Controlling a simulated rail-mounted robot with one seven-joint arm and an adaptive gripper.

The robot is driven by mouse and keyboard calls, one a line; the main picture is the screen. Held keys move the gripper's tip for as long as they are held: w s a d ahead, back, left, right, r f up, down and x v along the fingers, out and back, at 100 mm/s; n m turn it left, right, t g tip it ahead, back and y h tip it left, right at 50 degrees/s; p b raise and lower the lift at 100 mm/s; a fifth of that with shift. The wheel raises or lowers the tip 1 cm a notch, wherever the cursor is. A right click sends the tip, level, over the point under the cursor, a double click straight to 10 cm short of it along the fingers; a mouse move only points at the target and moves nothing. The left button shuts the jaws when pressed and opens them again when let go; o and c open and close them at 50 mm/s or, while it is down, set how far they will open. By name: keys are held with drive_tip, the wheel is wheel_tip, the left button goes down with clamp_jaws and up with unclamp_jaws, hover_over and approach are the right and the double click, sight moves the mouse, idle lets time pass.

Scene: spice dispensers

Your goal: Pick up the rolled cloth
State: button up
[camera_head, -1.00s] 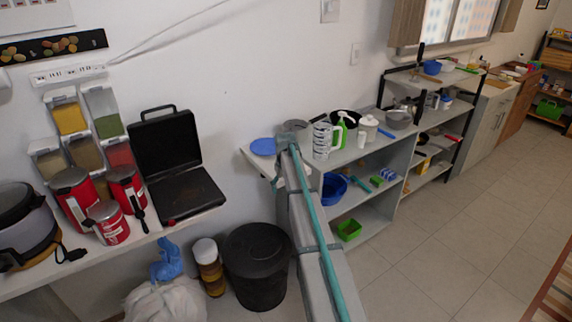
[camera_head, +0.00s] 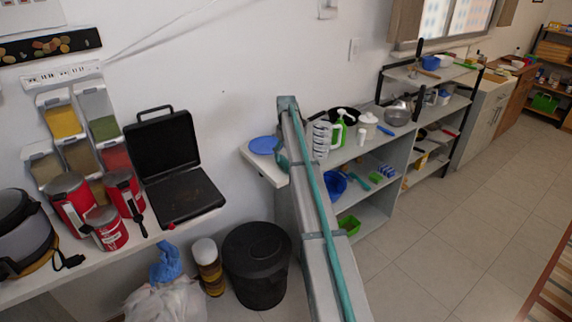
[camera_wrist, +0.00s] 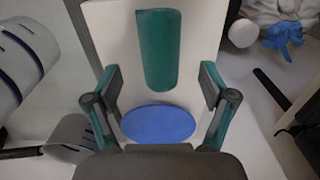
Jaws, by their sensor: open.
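A smooth teal-green roll (camera_wrist: 157,50), which I take for the rolled cloth, lies on a white surface in the wrist view. A flat blue disc (camera_wrist: 158,122) lies on the same surface, closer to my gripper. My gripper (camera_wrist: 160,85) is open, with one finger on each side and nothing held between them. The roll shows in the gap between the fingers and beyond it; I cannot tell how high the fingers are above it. In the head view the blue disc (camera_head: 263,145) is on the white shelf end, and my arm hides the roll and most of my gripper.
A grey striped item (camera_head: 321,140) and a green bottle (camera_head: 340,130) stand close right of my arm. A black bin (camera_head: 257,265) is below, near a white bag (camera_head: 165,302) with a blue glove. An open black grill (camera_head: 180,170) is on the left counter.

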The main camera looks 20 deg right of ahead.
sight(286, 160)
drive_tip(key=shift+w+f+p, duration=0.2)
drive_tip(key=shift+f+p, duration=1)
drive_tip(key=shift+f, duration=1.45)
drive_tip(key=c, duration=1.3)
drive_tip(key=shift+r, duration=0.15)
drive_tip(key=shift+r+b, duration=0.4)
drive_tip(key=shift+b, duration=0.15)
drive_tip(key=s+a+r+b, duration=0.1)
drive_tip(key=s+r+b, duration=0.1)
drive_tip(key=s+r, duration=0.2)
drive_tip(key=s+a+r+b, duration=0.1)
drive_tip(key=s+r, duration=0.3)
drive_tip(key=s, duration=0.1)
drive_tip(key=s+a+r+b, duration=0.1)
drive_tip(key=s+r+b, duration=0.1)
drive_tip(key=s+r, duration=0.2)
drive_tip(key=shift+s+a+b, duration=0.15)
drive_tip(key=shift+s+b, duration=0.15)
drive_tip(key=shift+s, duration=0.05)
